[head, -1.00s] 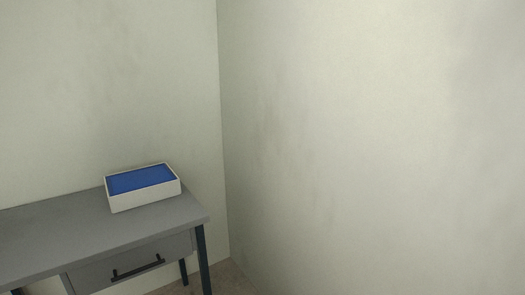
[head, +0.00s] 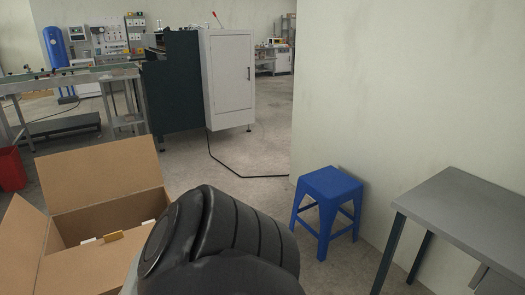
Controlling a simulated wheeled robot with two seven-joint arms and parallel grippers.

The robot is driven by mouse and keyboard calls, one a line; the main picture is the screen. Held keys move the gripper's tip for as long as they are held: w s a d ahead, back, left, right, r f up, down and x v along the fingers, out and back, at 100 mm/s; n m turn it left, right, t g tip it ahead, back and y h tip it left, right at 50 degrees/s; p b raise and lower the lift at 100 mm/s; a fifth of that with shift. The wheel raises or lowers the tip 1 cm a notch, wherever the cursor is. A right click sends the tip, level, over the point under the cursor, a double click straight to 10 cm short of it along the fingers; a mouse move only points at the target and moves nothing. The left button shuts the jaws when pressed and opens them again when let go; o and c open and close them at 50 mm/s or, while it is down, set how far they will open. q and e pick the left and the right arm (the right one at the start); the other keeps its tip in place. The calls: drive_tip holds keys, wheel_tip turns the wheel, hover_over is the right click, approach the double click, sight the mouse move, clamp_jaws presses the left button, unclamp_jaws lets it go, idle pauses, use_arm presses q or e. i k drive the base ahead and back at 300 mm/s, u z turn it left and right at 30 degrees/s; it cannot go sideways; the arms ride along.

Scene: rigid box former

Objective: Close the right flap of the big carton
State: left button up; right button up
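The big carton (head: 65,232) is at the lower left of the head view, cut off by the left and bottom edges. Its wide far flap (head: 100,172) stands up and leans back. A flap on the left (head: 20,238) is raised and open. Small white and tan items (head: 113,237) show inside near the far part. A thick black link of my own arm covers the carton's right side, so the right flap cannot be made out. Neither gripper shows in the view.
A blue stool (head: 328,205) stands by the wall, right of the carton. A grey table (head: 465,205) is at the right edge. A red bin (head: 11,169) is at the far left.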

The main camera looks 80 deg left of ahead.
sight(74, 179)
drive_tip(key=u, duration=5.5)
drive_tip(key=i, duration=3.25)
drive_tip(key=z, duration=1.8)
drive_tip(key=i, duration=2.65)
drive_tip(key=z, duration=1.05)
drive_tip(key=i, duration=0.6)
drive_tip(key=z, duration=1.45)
